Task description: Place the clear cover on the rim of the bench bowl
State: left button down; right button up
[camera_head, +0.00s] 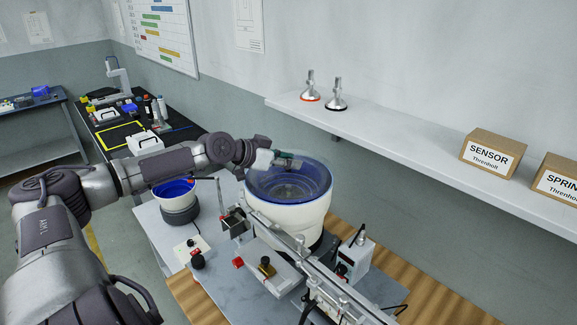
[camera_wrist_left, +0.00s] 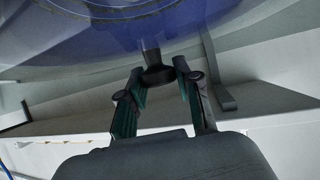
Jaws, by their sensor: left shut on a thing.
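The bench bowl (camera_head: 292,213) is a large white bowl with a blue inside, at the middle of the head view. The clear cover (camera_head: 314,172) is a see-through disc over the bowl's mouth; its edge appears to line up with the rim. I cannot tell whether it touches the rim all round. My left gripper (camera_head: 289,161) is above the bowl's far-left part. In the left wrist view it (camera_wrist_left: 158,82) is shut on the cover's dark knob (camera_wrist_left: 154,74), with the clear disc beyond the fingertips. My right gripper is not in view.
A smaller blue-lined bowl (camera_head: 174,191) stands left of the bench bowl. A metal rail (camera_head: 300,255) and a small control box (camera_head: 356,257) stand in front. The wall shelf (camera_head: 400,137) at right holds two suction-cup-like tools (camera_head: 336,103) and labelled boxes (camera_head: 492,154).

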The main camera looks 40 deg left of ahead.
pick_arm(q)
jog(key=shift+r, duration=0.15)
jog(key=shift+d, duration=0.1)
jog(key=shift+f, duration=0.6)
jog(key=c, duration=0.8)
grip_release()
jog(key=shift+r, duration=0.3)
jog(key=p+v, duration=0.2)
jog(key=p, duration=0.1)
jog(key=p+v, duration=0.2)
jog(key=p, duration=0.2)
jog(key=shift+s+d+r, duration=0.1)
jog(key=shift+s+r, duration=0.05)
jog(key=shift+r, duration=0.35)
jog(key=p+v, duration=0.1)
jog(key=v, duration=0.6)
jog(key=shift+s+a, duration=0.25)
jog(key=shift+s, duration=0.1)
